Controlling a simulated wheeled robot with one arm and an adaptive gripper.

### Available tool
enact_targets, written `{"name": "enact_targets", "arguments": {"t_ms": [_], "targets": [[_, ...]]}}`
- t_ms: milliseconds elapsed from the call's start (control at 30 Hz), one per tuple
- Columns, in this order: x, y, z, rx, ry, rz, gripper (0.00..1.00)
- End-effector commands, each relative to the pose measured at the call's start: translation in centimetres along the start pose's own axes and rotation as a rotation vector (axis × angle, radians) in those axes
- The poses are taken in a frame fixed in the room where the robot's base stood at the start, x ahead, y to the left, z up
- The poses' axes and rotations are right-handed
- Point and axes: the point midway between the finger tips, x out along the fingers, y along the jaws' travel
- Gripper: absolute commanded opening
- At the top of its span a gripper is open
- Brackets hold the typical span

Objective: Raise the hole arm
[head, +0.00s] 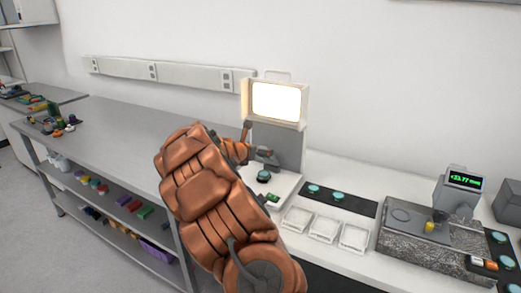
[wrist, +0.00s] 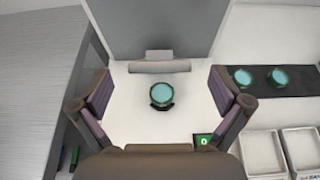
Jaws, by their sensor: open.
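The interferometer has a lit screen (head: 275,101) on a grey column (head: 290,143) above a white base. In the wrist view, a short grey bar (wrist: 159,66) sticks out from the foot of the column (wrist: 160,25); it may be the hole arm, but I see no hole in it. A teal disc on a dark holder (wrist: 161,95) sits on the base in front of the bar. My gripper (wrist: 160,92) is open and empty, its fingers either side of the disc and bar in the picture, apart from both. In the head view, my gripper (head: 257,146) is partly hidden by my arm.
A small green display (wrist: 203,141) is on the base's front right. A grey bench (head: 120,125) with shelves stands left.

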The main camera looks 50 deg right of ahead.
Motion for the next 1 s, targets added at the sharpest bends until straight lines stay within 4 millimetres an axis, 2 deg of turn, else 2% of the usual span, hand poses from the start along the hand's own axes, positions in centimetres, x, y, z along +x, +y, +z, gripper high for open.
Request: {"name": "enact_targets", "arguments": {"t_ms": [33,300,500,700,1000], "targets": [[-1.0,0.1,0.2,0.0,-0.003,0.003,1.0],[-5.4,0.1,0.1,0.001,-0.002,0.003,1.0],[-7.6,0.1,0.2,0.002,-0.002,0.004,1.0],[-8.4,0.0,0.0,0.002,0.0,0.002,1.0],[-8.4,0.0,0.1,0.002,0.0,0.001,1.0]]}}
